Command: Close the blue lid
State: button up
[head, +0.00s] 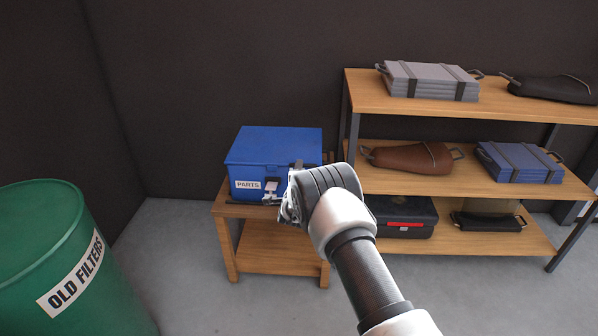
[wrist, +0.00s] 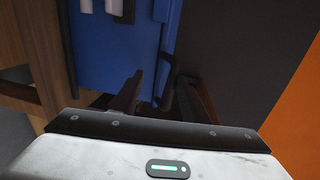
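A blue box (head: 240,172) labelled PARTS stands on a small wooden table. Its blue lid (head: 280,143) looks flat and down on the box; I cannot tell whether it is fully seated. My gripper (head: 287,205) is at the box's front right and hides part of that side. In the wrist view the blue box (wrist: 105,62) fills the upper middle, and the two dark fingers of my gripper (wrist: 160,98) stand apart. A thin dark handle-like part (wrist: 168,88) shows between them; I cannot tell whether a finger touches it.
The small wooden table (head: 262,262) has a lower shelf. A wooden shelf rack (head: 440,110) with cases and bags stands close on the right. A green drum (head: 50,260) labelled OLD FILTERS is at the left. Grey floor (head: 170,240) is free between drum and table.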

jog(key=shift+s+d+f, duration=0.15)
jog(key=shift+s+f, duration=0.15)
jog(key=shift+f, duration=0.5)
jog(key=s+r+p, duration=0.2)
jog(key=s, duration=0.6)
jog(key=s+r+p, duration=0.2)
jog(key=s, duration=0.6)
jog(key=shift+s+r, duration=0.25)
jog(key=shift+s, duration=0.05)
